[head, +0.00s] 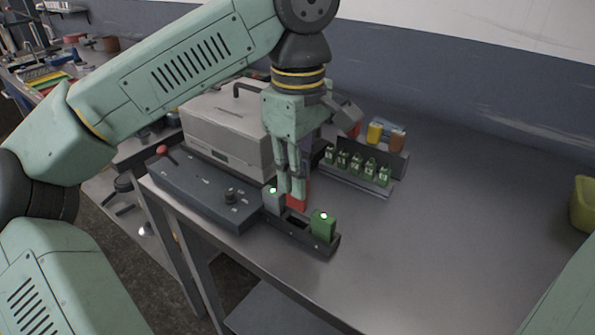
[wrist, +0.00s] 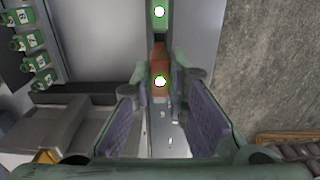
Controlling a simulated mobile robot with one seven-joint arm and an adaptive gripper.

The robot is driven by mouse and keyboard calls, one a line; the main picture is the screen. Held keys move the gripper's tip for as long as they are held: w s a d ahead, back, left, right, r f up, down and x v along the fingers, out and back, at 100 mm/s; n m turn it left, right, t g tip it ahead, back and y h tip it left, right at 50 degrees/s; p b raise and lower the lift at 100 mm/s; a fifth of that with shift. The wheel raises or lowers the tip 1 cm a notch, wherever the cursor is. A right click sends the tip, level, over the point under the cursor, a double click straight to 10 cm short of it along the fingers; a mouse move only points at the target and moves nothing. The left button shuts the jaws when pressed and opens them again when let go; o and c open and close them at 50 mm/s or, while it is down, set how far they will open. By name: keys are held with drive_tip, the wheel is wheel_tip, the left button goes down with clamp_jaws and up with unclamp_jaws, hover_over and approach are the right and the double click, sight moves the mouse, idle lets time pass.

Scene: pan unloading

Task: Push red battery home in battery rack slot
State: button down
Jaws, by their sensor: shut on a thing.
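The red battery (head: 302,199) stands upright between my fingers over the middle of the dark battery rack (head: 331,247). My gripper (head: 293,196) points down and is shut on it. The fingers hide part of the battery, and I cannot tell how deep it sits in its slot. A dark opening shows in front of it. In the wrist view the red battery (wrist: 160,56) shows between the fingertips of my gripper (wrist: 165,78). A green battery (head: 322,227) with a lit top is in the rack's right end.
A grey control box (head: 205,192) with a red-knobbed lever and a dark knob adjoins the rack. A large pale case (head: 228,130) stands behind it. A holder with several green batteries (head: 357,165) stands behind the rack.

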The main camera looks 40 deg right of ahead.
sight(298, 208)
drive_tip(key=shift+f+b, duration=0.8)
drive_tip(key=shift+f, duration=0.5)
drive_tip(key=shift+f+b, duration=0.75)
drive_tip(key=shift+f, duration=0.6)
idle(0.8)
drive_tip(key=c, duration=1.5)
unclamp_jaws()
drive_tip(key=shift+r, duration=0.15)
wheel_tip(298, 208, up, 12)
drive_tip(key=shift+f, duration=0.2)
